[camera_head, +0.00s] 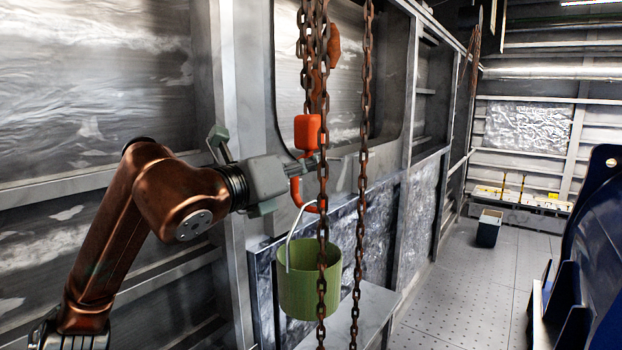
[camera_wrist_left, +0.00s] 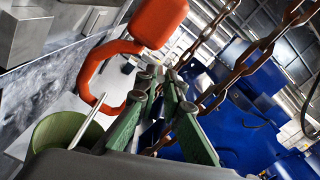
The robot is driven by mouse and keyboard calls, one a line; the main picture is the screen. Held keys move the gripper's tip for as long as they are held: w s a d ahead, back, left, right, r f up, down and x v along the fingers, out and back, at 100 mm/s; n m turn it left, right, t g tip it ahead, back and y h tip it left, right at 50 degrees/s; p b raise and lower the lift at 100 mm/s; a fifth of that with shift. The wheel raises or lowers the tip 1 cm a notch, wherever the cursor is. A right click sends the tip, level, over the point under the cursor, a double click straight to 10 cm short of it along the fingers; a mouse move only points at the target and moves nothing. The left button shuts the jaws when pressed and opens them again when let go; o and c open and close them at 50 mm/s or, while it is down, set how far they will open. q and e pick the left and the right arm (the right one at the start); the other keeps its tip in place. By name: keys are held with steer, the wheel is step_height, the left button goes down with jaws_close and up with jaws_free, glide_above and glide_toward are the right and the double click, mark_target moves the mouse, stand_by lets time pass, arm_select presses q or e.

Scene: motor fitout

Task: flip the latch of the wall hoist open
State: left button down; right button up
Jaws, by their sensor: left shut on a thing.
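The wall hoist has an orange block (camera_head: 307,131) with an orange hook (camera_head: 296,190) below it. Both also show in the wrist view, the block (camera_wrist_left: 158,20) at top and the hook (camera_wrist_left: 88,72) curving left. My left gripper (camera_head: 311,163) comes in from the left at the hook's mouth, just below the block. Its green-padded fingers (camera_wrist_left: 160,82) are shut on a small part beside the hook opening, apparently the latch, mostly hidden between the fingertips. A green bucket (camera_head: 309,285) hangs by its wire handle at the hook's bottom. My right gripper is not in view.
Rusty chains (camera_head: 362,150) hang in front of the hook and bucket, close to my left fingertips. A grey ledge (camera_head: 372,304) lies below the bucket. A dark bin (camera_head: 489,227) stands on the open floor at right. Blue machinery (camera_head: 590,260) is at the right edge.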

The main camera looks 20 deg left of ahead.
arm_select(q)
steer(key=shift+a+r+n+b, duration=0.1)
steer(key=shift+r+n+b, duration=0.15)
steer(key=shift+n+b, duration=0.65)
steer(key=shift+a+r+n+b, duration=0.1)
steer(key=shift+r+n+b, duration=0.15)
steer(key=shift+n+b, duration=0.6)
steer(key=shift+a+r+n+b, duration=0.1)
steer(key=shift+r+n+b, duration=0.25)
steer(key=shift+n, duration=1)
steer(key=c, duration=2.3)
jaws_free()
steer(key=v, duration=1.2)
steer(key=shift+a, duration=0.1)
